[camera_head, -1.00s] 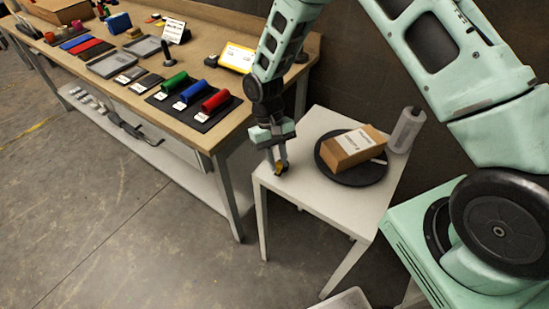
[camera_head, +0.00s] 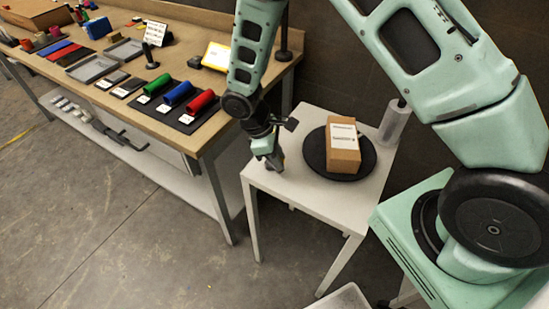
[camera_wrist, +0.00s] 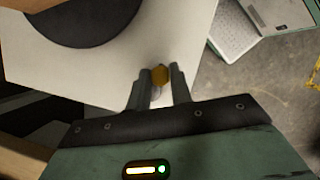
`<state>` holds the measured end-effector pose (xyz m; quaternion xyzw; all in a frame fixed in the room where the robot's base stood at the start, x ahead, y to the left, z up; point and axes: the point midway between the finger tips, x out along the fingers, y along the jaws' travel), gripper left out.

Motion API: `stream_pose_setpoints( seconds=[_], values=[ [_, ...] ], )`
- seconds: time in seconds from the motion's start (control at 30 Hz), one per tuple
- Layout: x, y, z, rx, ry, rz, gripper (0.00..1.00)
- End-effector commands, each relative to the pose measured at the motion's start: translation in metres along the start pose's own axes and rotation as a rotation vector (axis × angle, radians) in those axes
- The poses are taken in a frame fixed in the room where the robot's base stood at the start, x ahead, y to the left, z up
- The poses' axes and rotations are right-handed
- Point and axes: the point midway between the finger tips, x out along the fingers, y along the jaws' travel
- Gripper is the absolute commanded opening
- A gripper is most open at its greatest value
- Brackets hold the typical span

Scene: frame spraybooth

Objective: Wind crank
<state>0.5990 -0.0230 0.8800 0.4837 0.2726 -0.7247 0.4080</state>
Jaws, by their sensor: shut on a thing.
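The crank's small yellow-orange knob (camera_wrist: 160,76) shows in the wrist view between the fingertips of my gripper (camera_wrist: 157,80). The gripper is shut on it. In the head view my gripper (camera_head: 274,163) points down at the left corner of a small white table (camera_head: 310,196), and its own body hides the knob. The rest of the crank is hidden. A black round turntable (camera_head: 316,160) lies on this table, right of the gripper. A brown cardboard box (camera_head: 343,158) with a white label stands on it. The turntable also shows in the wrist view (camera_wrist: 85,20).
A grey-white cylinder (camera_head: 394,122) stands at the white table's back right corner. A long wooden workbench (camera_head: 215,128) at the left holds green, blue and red rolls (camera_head: 201,102) and trays. Open concrete floor lies in front. A pale bin (camera_head: 345,297) stands at the bottom.

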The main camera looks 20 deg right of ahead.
Motion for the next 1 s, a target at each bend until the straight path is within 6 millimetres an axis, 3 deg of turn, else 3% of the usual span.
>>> stream_pose_setpoints(
  seconds=[0.6, 1.0],
  values=[
    [0.005, 0.015, 0.01, -0.488, 0.001, 0.204, 0.0],
    [0.005, 0.021, 0.012, -0.629, 0.001, 0.263, 0.0]
  ],
)
